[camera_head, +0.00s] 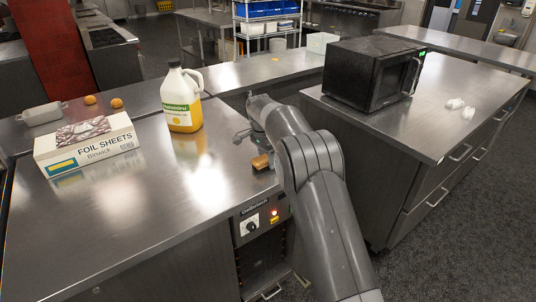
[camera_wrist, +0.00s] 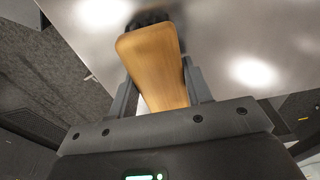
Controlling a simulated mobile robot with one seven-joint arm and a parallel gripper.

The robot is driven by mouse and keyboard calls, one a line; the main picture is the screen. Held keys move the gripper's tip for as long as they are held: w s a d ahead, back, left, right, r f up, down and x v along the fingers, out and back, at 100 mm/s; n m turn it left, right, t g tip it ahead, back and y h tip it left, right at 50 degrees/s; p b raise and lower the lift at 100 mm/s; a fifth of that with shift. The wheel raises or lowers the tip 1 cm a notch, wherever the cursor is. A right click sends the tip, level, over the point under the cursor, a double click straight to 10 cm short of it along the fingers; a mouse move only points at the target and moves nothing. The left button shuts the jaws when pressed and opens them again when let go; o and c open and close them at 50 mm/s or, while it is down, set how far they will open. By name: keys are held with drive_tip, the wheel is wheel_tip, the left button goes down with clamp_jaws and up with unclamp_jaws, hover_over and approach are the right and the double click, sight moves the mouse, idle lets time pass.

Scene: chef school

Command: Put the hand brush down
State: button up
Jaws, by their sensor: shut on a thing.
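The hand brush (camera_wrist: 155,62) has a light wooden handle or back and dark bristles at its far end in the wrist view. My gripper (camera_wrist: 160,85) is shut on it, with one finger on each side of the wood. In the head view the brush (camera_head: 261,161) shows as a small brown piece below my gripper (camera_head: 252,145), close to the right edge of the steel counter (camera_head: 130,215). I cannot tell whether the brush touches the counter top.
A black microwave (camera_head: 374,73) is on the right counter. The counter's front middle is clear.

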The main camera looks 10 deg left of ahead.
sight(265, 158)
drive_tip(key=o, duration=0.9)
drive_tip(key=shift+f, duration=0.1)
drive_tip(key=r, duration=1)
drive_tip(key=shift+s+a+r, duration=0.25)
drive_tip(key=shift+s+a, duration=0.05)
drive_tip(key=shift+a, duration=0.1)
drive_tip(key=s+d+r+n+t+y, duration=0.1)
drive_tip(key=s+d+r+n, duration=0.1)
drive_tip(key=s+d+r, duration=0.7)
drive_tip(key=s+d+r+n+t, duration=0.1)
drive_tip(key=s+d+r+n, duration=0.1)
drive_tip(key=s+d+r, duration=0.6)
drive_tip(key=s+d+f+n+t, duration=0.1)
drive_tip(key=s+d+f, duration=0.2)
drive_tip(key=s, duration=0.6)
drive_tip(key=s+d+f+n, duration=0.2)
drive_tip(key=s+d+f, duration=0.2)
drive_tip(key=s, duration=0.5)
drive_tip(key=s+d+f+n+t, duration=0.1)
drive_tip(key=s+d+f+n, duration=0.1)
drive_tip(key=s+d, duration=0.3)
drive_tip(key=shift+s+f+t, duration=0.1)
drive_tip(key=shift+s+f, duration=0.15)
drive_tip(key=shift+s, duration=0.5)
drive_tip(key=shift+s+f+t, duration=0.1)
drive_tip(key=shift+s+f, duration=0.15)
drive_tip(key=shift+s, duration=0.55)
drive_tip(key=shift+s+f+t, duration=0.1)
drive_tip(key=shift+s+f, duration=0.15)
drive_tip(key=shift+s, duration=0.5)
